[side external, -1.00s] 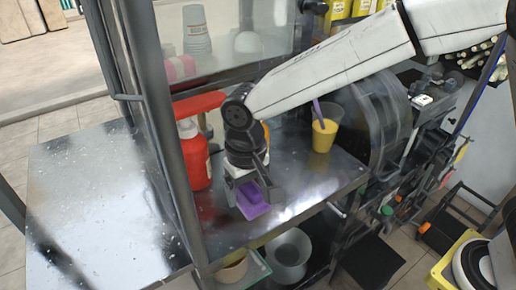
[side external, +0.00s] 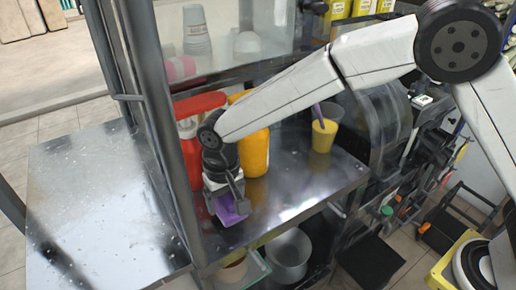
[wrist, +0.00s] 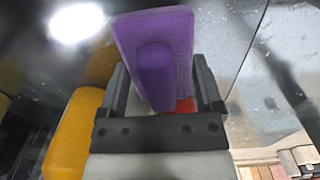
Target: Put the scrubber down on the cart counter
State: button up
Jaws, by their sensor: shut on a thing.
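The purple scrubber (side external: 229,211) is in my gripper (side external: 226,196), low over the metal cart counter (side external: 290,192), near its left end by the upright post. In the wrist view the scrubber (wrist: 155,50) has a flat textured pad and a raised grip. The two dark fingers of my gripper (wrist: 160,95) are on either side of that grip. I cannot tell whether the scrubber touches the counter.
A yellow bottle (side external: 254,150) and a red bottle (side external: 187,150) stand close behind my gripper. A yellow cup (side external: 324,135) stands farther right. A dark post (side external: 170,130) is close on the left. The counter's front right is clear.

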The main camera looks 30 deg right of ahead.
aim_at(226, 209)
jog(key=shift+f, duration=1.6)
jog(key=shift+f, duration=0.15)
jog(key=o, duration=1)
jog(key=shift+c, duration=0.2)
notch_tip(226, 209, up, 12)
jog(key=shift+r, duration=0.2)
jog(key=shift+d, duration=0.1)
